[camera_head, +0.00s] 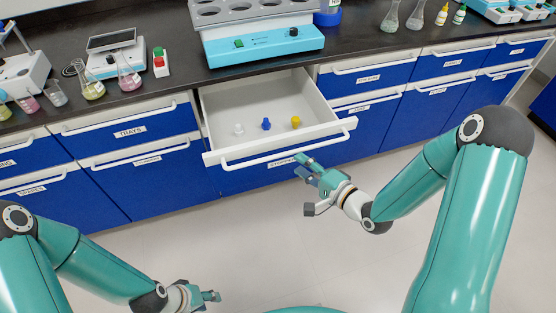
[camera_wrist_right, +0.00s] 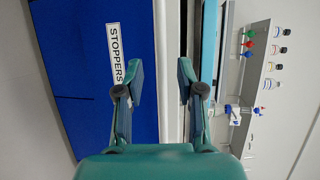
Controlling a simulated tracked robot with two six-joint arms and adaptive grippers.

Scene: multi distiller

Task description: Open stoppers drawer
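The stoppers drawer (camera_head: 222,105) is pulled well out from the cabinet under the bench. A white, a blue (camera_head: 266,124) and a yellow stopper (camera_head: 296,122) stand inside it. Its white handle (camera_head: 250,160) runs along the blue front. The front's STOPPERS label (camera_wrist_right: 115,54) shows in the right wrist view. My right gripper (camera_head: 303,167) is at the right part of the drawer front, close to the handle.
A heating block with a teal base (camera_head: 265,46) stands on the dark bench above the drawer. Flasks (camera_head: 128,78) and a red-and-green switch box (camera_head: 160,62) stand to its left. Closed blue drawers (camera_head: 130,134) flank the open one. The floor in front is clear.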

